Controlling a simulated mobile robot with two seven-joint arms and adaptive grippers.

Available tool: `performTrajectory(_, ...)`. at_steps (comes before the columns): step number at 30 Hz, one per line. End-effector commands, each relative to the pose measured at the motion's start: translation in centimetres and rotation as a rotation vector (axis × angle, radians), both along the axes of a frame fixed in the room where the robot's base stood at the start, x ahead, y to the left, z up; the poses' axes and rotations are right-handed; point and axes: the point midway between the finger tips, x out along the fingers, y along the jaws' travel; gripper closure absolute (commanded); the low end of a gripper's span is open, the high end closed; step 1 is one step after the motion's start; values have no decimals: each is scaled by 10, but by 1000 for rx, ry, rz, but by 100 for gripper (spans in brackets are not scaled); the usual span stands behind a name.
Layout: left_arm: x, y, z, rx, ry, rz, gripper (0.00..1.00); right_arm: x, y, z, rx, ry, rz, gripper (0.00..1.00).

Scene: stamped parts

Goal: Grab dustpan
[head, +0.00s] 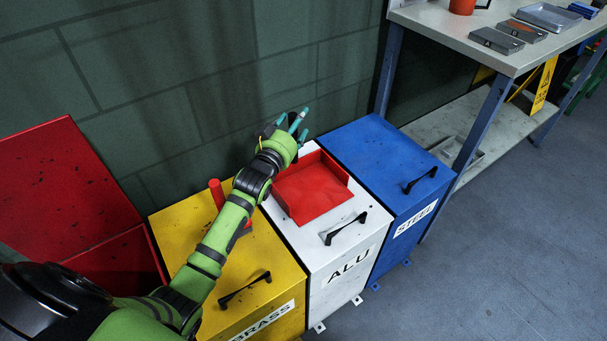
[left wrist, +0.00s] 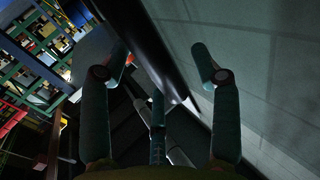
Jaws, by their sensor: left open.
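The red dustpan (head: 312,192), an open tray with raised walls, lies on the white bin marked ALU (head: 333,275). My left arm reaches over the bins. My left gripper (head: 297,122) is open and empty, beyond the dustpan's back edge and near the green wall, apart from the pan. In the left wrist view its teal fingers (left wrist: 162,75) are spread with no dustpan between them. My right gripper is not in view.
The yellow bin (head: 180,235) and blue bin (head: 385,150) flank the white one; each has a black handle. A red container (head: 65,185) is at left. A workbench (head: 460,30) with metal parts stands at back right. The grey floor at right is clear.

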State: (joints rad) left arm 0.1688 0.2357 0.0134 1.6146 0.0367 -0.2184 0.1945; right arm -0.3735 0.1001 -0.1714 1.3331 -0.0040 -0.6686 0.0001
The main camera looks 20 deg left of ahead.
Motion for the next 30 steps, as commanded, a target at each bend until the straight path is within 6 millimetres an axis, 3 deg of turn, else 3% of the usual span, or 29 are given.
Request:
performTrajectory(3,0,0,0,1,0,0,37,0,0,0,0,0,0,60)
performTrajectory(8,-1,0,0,1,0,0,100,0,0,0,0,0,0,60)
performTrajectory(20,-1,0,4,1,-3,0,100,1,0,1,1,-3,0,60)
performTrajectory(25,0,0,21,1,-5,0,100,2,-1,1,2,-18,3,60)
performTrajectory(29,0,0,46,1,-8,0,100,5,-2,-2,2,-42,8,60)
performTrajectory(30,1,-8,50,-5,-6,-3,100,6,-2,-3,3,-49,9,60)
